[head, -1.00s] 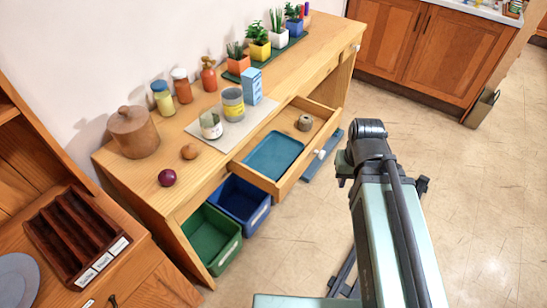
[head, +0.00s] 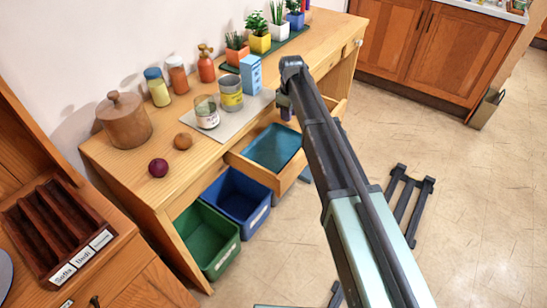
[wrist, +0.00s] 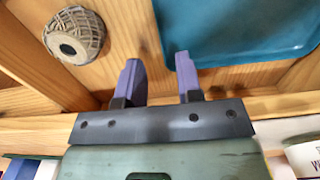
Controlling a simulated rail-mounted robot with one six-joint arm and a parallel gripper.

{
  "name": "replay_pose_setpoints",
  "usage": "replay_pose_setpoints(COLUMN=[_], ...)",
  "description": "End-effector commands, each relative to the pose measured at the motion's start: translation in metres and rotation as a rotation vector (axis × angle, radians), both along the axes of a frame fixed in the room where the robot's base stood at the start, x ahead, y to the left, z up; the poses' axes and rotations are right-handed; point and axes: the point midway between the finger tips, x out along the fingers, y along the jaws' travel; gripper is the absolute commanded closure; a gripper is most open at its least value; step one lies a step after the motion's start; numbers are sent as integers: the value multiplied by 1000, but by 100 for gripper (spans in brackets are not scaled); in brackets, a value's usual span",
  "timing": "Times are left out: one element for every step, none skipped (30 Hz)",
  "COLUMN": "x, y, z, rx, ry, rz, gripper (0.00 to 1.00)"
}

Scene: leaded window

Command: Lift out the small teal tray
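The small teal tray (head: 273,146) lies flat in the pulled-out wooden drawer (head: 250,167). In the wrist view the tray (wrist: 240,28) fills the upper right, with its near edge just beyond my fingertips. My gripper (wrist: 157,62) is open and empty, its two purple fingers apart over the drawer. In the head view my gripper (head: 288,112) is over the drawer, near the tray's far right side. My arm hides the drawer's right part there.
A twine roll (wrist: 75,35) lies in the drawer beside the tray. Blue bin (head: 236,195) and green bin (head: 207,238) sit below. Tins, a blue box (head: 251,73), jars and potted plants stand on the worktop.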

Motion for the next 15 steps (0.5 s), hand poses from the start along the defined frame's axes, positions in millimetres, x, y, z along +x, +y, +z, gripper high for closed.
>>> replay_pose_setpoints(x=[0,0,0,0,0,0,0,0,-1,-1,-1,-1,-1,-1,-1], y=[0,0,0,0,0,0,-1,-1,-1,-1,-1,-2,-2,-2,-2], z=[-15,-15,-15,-13,-12,-14,-17,-22,-29,-36,-43,-51,-57,-62,-66], rx=[0,0,0,0,0,0,0,0,0,0,0,0,0,0,0], ry=[0,0,0,0,0,0,0,0,0,0,0,0,0,0,0], rz=[0,-1,-1,-1,-1,-1,-1,-1,-1,-2,-2,-2,-2,-2,-2], gripper=[67,67,67,67,67,67,67,67,67,67,67,67,67,67,67])
